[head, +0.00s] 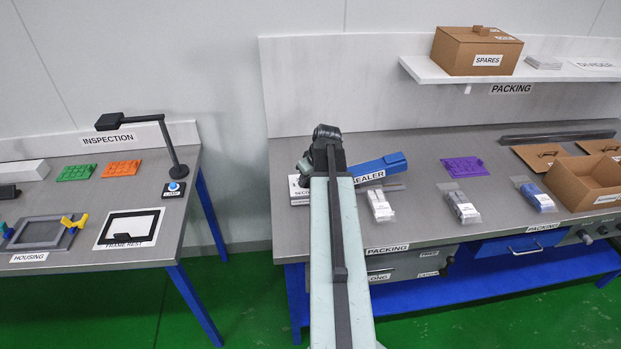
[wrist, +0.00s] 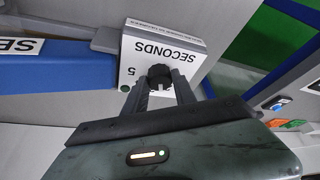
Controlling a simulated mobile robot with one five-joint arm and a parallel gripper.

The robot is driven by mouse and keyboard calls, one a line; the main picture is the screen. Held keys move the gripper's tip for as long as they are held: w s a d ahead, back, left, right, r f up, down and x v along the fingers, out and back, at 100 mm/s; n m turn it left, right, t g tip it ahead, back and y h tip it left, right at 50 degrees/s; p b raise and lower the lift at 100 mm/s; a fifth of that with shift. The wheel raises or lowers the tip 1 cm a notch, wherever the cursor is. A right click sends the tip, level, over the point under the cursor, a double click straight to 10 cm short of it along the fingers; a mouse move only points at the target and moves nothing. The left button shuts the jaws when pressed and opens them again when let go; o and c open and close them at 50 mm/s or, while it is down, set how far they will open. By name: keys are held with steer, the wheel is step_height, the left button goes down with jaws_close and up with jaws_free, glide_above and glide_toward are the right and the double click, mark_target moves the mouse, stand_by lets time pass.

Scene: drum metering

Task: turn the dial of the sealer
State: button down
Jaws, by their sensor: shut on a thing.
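The sealer (head: 381,167) is a blue arm-like device on the packing bench, with a "SEALER" label. Its white box marked "SECONDS" (head: 299,188) is mostly hidden behind my arm in the head view. In the wrist view the white box (wrist: 189,45) shows its "SECONDS" face, with a 5 beside the dial. The dial (wrist: 159,72) is a small dark knob on that face. My gripper (wrist: 160,86) is shut on the dial, one finger at each side of it. The dial's pointer is not clear to see.
An open cardboard box (head: 590,185) stands at the right. A shelf (head: 420,72) overhangs the bench's back. The inspection bench (head: 185,205) stands left, across a floor gap.

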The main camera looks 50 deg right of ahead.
steer(key=shift+w+a+m+g+h, duration=0.15)
steer(key=shift+m+h, duration=0.2)
steer(key=shift+m, duration=0.6)
steer(key=shift+w+d+m+g+h, duration=0.15)
steer(key=shift+m+h, duration=0.2)
steer(key=shift+m, duration=0.6)
steer(key=shift+s, duration=0.1)
steer(key=c, duration=1)
jaws_free()
steer(key=shift+c, duration=0.2)
steer(key=shift+a+r, duration=0.1)
steer(key=p+v, duration=0.7)
steer(key=shift+r, duration=0.25)
